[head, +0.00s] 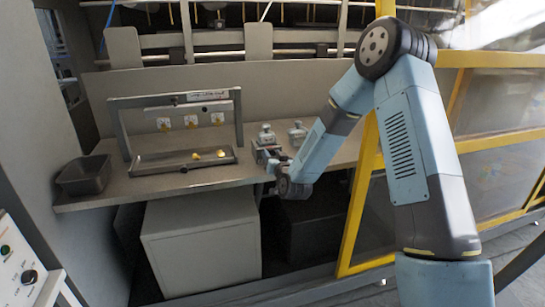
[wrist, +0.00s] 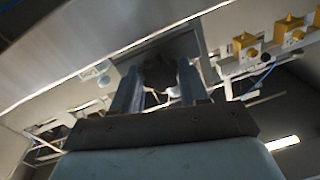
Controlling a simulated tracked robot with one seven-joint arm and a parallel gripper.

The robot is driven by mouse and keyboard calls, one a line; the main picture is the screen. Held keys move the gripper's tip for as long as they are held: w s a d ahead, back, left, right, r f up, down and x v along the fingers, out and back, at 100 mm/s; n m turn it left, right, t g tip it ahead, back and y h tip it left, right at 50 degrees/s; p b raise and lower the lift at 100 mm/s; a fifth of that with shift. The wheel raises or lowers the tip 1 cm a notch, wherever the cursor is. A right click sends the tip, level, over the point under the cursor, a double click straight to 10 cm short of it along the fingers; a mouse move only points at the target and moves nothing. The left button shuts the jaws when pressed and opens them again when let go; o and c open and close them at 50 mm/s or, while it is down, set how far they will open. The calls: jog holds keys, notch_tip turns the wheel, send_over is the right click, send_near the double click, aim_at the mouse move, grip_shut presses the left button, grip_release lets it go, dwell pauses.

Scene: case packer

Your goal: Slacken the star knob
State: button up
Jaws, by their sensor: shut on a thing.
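My gripper (head: 266,155) is at the front edge of the worktop, right of the metal frame. In the wrist view my gripper (wrist: 157,92) has its two fingers closed on either side of a dark knob (wrist: 159,70), which I take to be the star knob. The knob sits against a grey plate, and its lobes are shaded and hard to make out. In the head view the knob is hidden by my gripper and wrist.
Two grey knob-topped pieces (head: 266,134) (head: 298,131) stand on the worktop behind my gripper. A yellow guard post (head: 362,190) stands close at right.

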jog(key=shift+m, duration=0.6)
jog(key=o, duration=1.1)
jog(key=shift+c, duration=0.2)
jog(key=v, duration=1.3)
jog(key=shift+s+d+f, duration=0.15)
jog(key=shift+s+d, duration=0.05)
jog(key=shift+s, duration=0.15)
